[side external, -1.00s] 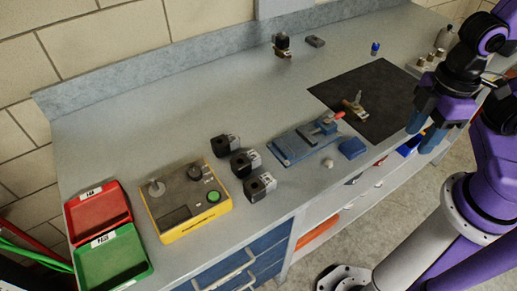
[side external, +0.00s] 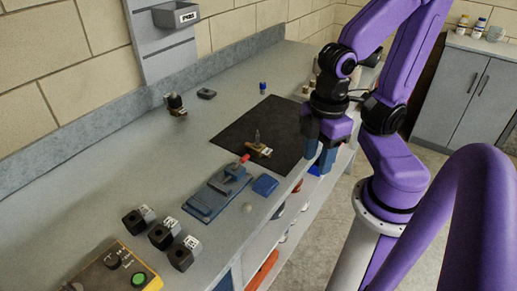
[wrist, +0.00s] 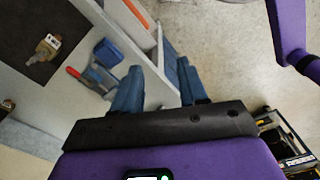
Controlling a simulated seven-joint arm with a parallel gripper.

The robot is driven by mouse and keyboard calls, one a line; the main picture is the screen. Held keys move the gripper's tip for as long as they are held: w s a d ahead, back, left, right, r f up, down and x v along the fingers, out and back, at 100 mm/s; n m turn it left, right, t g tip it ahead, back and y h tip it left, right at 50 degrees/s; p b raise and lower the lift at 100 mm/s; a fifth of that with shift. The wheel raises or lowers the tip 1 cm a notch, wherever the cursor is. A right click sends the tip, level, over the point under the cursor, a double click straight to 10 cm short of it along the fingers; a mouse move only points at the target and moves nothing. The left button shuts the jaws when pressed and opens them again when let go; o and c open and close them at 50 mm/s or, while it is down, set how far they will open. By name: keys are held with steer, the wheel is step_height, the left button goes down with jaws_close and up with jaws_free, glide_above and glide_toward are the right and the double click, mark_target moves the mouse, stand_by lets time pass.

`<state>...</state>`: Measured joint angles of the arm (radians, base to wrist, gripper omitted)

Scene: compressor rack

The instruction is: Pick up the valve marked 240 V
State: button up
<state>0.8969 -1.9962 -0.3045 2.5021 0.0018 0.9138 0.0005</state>
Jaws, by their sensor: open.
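A brass valve with a pale tag (side external: 259,149) sits on the black mat (side external: 235,124). It also shows in the wrist view (wrist: 45,47), at upper left. A second valve with a dark top and a pale label (side external: 175,105) stands at the back of the bench. Three black blocks with white labels (side external: 160,236) sit near the front left. The markings are too small to read, so I cannot tell which is 240 V. My gripper (side external: 319,152) is open and empty, its blue fingers pointing down by the bench's front edge, right of the mat. It also shows in the wrist view (wrist: 160,68).
A blue fixture with a red handle (side external: 217,190) and a blue block (side external: 265,185) lie in front of the mat. A yellow box with a green button (side external: 115,272) is at lower left. A small blue-capped item (side external: 263,87) stands behind the mat.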

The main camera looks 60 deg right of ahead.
step_height(320, 180, up, 3)
steer(key=n+h, duration=0.2)
steer(key=n, duration=0.3)
glide_above(258, 135)
steer(key=a, duration=0.2)
steer(key=f, duration=0.4)
steer(key=d+f, duration=0.1)
steer(key=f, duration=0.6)
steer(key=shift+d+f, duration=0.3)
steer(key=shift+w+d+f, duration=0.1)
steer(key=shift+d+f, duration=0.05)
steer(key=shift+f, duration=1.25)
steer(key=shift+w+d+f, duration=0.1)
steer(key=shift+d+f, duration=0.05)
steer(key=shift+f, duration=1.25)
jaws_close()
